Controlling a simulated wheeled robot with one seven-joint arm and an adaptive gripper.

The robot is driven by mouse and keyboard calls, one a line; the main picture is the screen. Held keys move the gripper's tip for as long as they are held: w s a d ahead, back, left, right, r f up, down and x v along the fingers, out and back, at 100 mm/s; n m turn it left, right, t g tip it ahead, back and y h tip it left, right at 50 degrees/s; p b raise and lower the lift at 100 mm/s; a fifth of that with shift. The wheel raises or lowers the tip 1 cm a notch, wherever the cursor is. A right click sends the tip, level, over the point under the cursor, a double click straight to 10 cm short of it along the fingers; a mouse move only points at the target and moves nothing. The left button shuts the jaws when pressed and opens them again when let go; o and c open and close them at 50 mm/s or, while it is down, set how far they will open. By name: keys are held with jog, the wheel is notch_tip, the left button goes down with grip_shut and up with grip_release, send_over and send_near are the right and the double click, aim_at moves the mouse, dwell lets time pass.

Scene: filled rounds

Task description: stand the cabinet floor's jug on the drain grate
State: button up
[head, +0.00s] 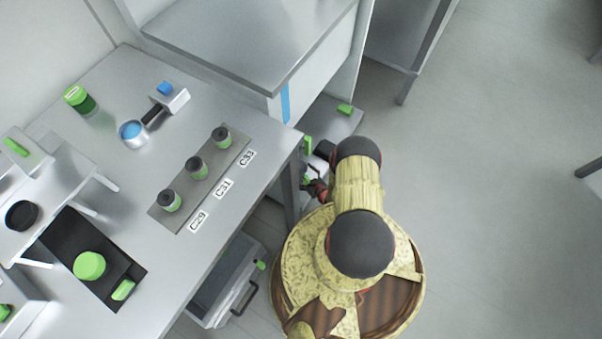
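My gripper (316,187) is low beside the table's right edge, in front of the cabinet (318,58). Its dark reddish fingers are small and partly hidden by my arm, so I cannot tell whether they are open or shut. Just beyond them is a white and black item with a green part (308,145), mostly hidden by the table edge and my arm. It may be the jug; I cannot tell whether the fingers touch it. A small green piece (345,109) lies on the cabinet's low floor (335,124). I cannot clearly identify the drain grate.
On the steel table (125,180), a strip holds three green-and-grey jars by labels C29, C31 and C33. A blue-topped cup (133,133), a green can (79,99) and a black tray (62,237) stand there too.

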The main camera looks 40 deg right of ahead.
aim_at(307, 178)
jog(key=shift+s+r, duration=0.25)
jog(key=p+v, duration=0.3)
jog(key=v, duration=0.7)
jog(key=shift+p, duration=0.3)
jog(key=shift+s+a+r, duration=0.1)
jog(key=shift+s+r, duration=0.1)
jog(key=shift+s, duration=0.5)
